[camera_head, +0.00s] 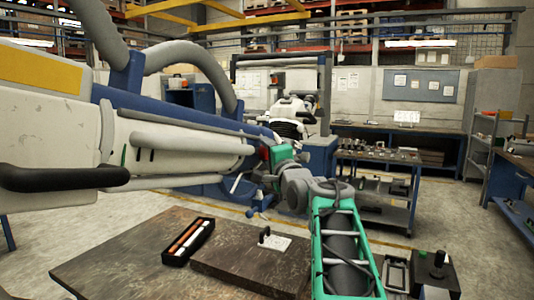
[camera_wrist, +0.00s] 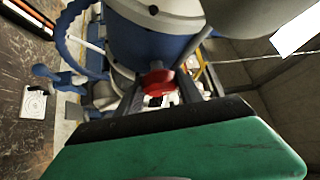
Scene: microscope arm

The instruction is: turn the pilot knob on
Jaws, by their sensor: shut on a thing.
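The pilot knob (camera_wrist: 158,80) is a small red knob on the blue and white microscope arm, seen between my fingers in the wrist view. My gripper (camera_wrist: 160,92) is shut on it, one dark finger on each side. In the head view my green gripper (camera_head: 266,154) reaches the far end of the big microscope arm (camera_head: 170,145), where only a bit of red shows. The knob's turn angle cannot be made out.
A dark worktop (camera_head: 130,262) lies below, with a black tray of pens (camera_head: 188,242) and a small white plate with a black peg (camera_head: 275,241). A blue shelf cart (camera_head: 378,180) stands behind to the right. Open floor lies beyond.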

